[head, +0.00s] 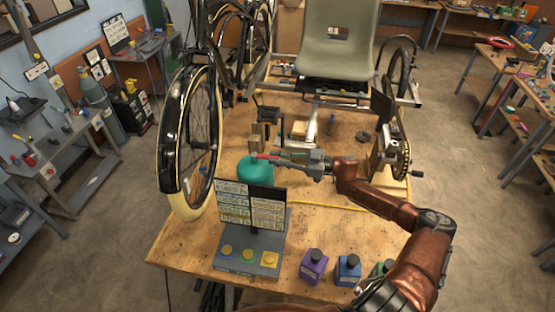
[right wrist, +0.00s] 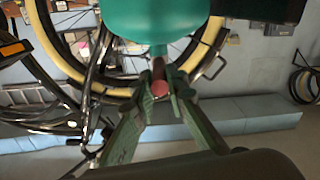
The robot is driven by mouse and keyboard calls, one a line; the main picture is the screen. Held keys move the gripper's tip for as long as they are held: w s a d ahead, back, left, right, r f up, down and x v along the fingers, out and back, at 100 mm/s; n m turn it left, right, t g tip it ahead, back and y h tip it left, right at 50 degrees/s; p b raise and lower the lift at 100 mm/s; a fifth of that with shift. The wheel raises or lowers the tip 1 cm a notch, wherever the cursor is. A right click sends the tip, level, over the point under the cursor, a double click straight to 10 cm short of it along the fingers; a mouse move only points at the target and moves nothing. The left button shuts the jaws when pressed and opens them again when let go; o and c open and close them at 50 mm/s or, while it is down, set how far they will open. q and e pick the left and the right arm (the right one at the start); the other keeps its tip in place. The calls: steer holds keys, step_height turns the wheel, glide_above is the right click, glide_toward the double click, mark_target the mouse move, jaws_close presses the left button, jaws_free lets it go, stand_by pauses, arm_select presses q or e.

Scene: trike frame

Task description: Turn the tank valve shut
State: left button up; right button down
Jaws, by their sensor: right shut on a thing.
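The tank (head: 254,170) is a rounded teal body on the wooden workbench, behind the small screen, which partly hides it. In the right wrist view the tank (right wrist: 155,20) fills the top middle. The valve (right wrist: 159,87) shows there as a short stem with a reddish end below the tank. My right gripper (head: 268,157) reaches in from the right at the tank's top, shut on the valve. In the right wrist view its green-looking fingers (right wrist: 163,86) stand on either side of the valve. How far the valve is turned cannot be told. My left gripper is not in view.
A wheel (head: 190,140) and the trike frame stand left of and behind the tank. A screen (head: 250,205) with a button panel (head: 247,262) stands in front. A yellow cable (head: 330,208) crosses the bench.

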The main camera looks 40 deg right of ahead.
steer(key=c, duration=1.9)
jaws_free()
steer(key=shift+w+f, duration=0.2)
steer(key=shift+w, duration=0.05)
steer(key=shift+c, duration=0.2)
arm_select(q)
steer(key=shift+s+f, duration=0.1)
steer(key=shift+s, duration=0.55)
arm_select(e)
steer(key=shift+o, duration=0.2)
steer(key=shift+s+r, duration=0.1)
steer(key=shift+s, duration=0.05)
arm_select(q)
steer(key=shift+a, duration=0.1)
arm_select(e)
steer(key=shift+s+d, duration=0.3)
steer(key=shift+d, duration=0.05)
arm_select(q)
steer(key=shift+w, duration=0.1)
arm_select(e)
steer(key=v, duration=1.1)
steer(key=shift+s, duration=0.15)
steer(key=shift+r, duration=0.1)
